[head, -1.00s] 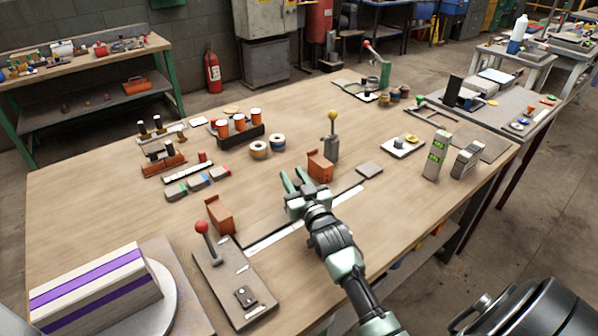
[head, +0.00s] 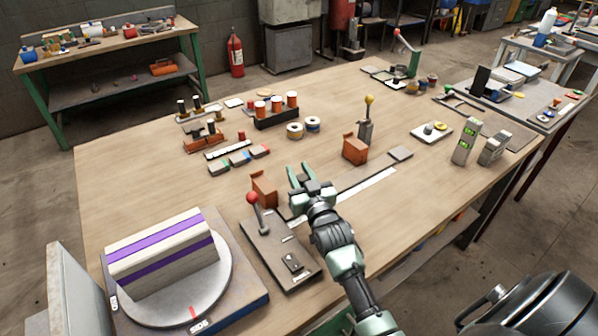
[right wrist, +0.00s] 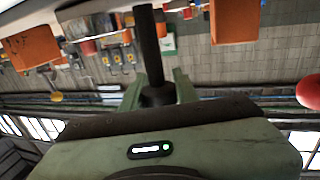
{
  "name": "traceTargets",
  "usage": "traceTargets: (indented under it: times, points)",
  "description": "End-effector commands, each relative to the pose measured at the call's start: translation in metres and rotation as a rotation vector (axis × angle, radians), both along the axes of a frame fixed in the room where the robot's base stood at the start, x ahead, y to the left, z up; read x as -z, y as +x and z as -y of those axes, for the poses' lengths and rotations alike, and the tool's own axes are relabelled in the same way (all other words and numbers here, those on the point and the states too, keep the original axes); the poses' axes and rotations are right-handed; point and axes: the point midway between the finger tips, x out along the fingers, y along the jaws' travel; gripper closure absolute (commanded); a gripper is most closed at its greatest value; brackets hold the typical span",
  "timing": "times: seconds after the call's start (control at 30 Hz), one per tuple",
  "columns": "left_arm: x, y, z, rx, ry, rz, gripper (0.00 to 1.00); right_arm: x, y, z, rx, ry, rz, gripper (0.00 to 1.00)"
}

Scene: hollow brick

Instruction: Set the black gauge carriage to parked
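The black gauge carriage shows in the right wrist view as a dark upright post (right wrist: 150,45), upside down there, with a wider end between the fingers. My right gripper (head: 302,172) is over the rail with a white strip (head: 365,187), between two orange blocks. In the right wrist view its fingers (right wrist: 157,92) lie against both sides of the post's wide end, with no clear gap. In the head view the gripper hides the carriage's body. The left orange block (head: 264,187) is close by; the right orange block (head: 355,150) is farther off. My left gripper is not in view.
A red-knobbed lever (head: 253,199) on a grey plate stands just left of my right gripper. A yellow-knobbed lever (head: 369,101) stands behind the right block. A striped block (head: 165,255) sits on a turntable at front left.

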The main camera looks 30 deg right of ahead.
Motion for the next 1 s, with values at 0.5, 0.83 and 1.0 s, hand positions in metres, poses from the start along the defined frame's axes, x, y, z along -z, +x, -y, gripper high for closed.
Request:
traceTargets:
  times: [0.5, 0.83, 1.0]
  points:
    - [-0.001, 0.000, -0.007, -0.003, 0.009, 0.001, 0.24, -0.009, 0.000, 0.000, 0.000, 0.000, 0.004, 0.48]
    - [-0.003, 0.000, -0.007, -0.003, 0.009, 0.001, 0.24, -0.079, 0.001, 0.000, -0.001, 0.000, 0.008, 0.48]
    - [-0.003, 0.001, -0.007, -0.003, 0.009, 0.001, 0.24, -0.122, 0.000, 0.000, 0.000, -0.001, 0.009, 0.48]
